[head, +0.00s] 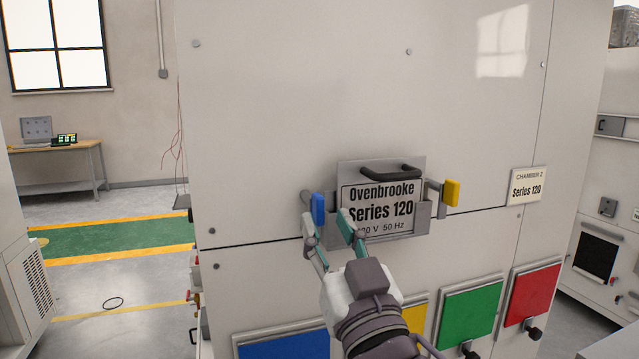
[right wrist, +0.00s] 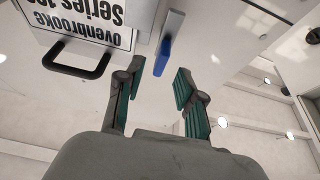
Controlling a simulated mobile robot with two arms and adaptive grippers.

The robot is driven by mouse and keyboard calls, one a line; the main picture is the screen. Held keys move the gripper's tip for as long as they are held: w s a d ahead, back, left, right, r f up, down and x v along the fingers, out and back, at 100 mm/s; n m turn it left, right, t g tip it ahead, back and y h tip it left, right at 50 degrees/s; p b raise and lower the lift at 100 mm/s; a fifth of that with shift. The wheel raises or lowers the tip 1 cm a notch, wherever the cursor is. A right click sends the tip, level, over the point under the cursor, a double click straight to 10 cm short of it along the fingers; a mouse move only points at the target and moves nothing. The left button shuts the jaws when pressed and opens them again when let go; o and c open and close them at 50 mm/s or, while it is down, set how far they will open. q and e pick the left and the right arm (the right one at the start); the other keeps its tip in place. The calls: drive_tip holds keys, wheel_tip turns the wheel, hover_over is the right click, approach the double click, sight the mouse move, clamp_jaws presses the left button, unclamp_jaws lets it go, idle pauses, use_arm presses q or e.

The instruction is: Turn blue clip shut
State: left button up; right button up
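The blue clip (head: 319,208) is on the left side of the grey plate holder (head: 421,222) on the cabinet front. It stands about upright in the head view and also shows in the right wrist view (right wrist: 164,54). My right gripper (head: 329,226) is open, with its two teal-padded fingers spread just in front of and below the clip. In the right wrist view the clip appears in the gap between the fingertips (right wrist: 160,76), slightly beyond them. I cannot tell whether a finger touches it. My left gripper is not in view.
A yellow clip (head: 451,193) is on the holder's right side. The sign plate (head: 378,203) with a black handle (head: 390,171) sits in the holder. Below are coloured panels, including green (head: 468,314) and red (head: 533,291), with black knobs.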

sight(321, 213)
drive_tip(key=p+x, duration=0.1)
drive_tip(key=x, duration=0.3)
drive_tip(key=shift+w+a, duration=0.1)
drive_tip(key=shift+w, duration=0.15)
drive_tip(key=shift+c, duration=0.3)
clamp_jaws()
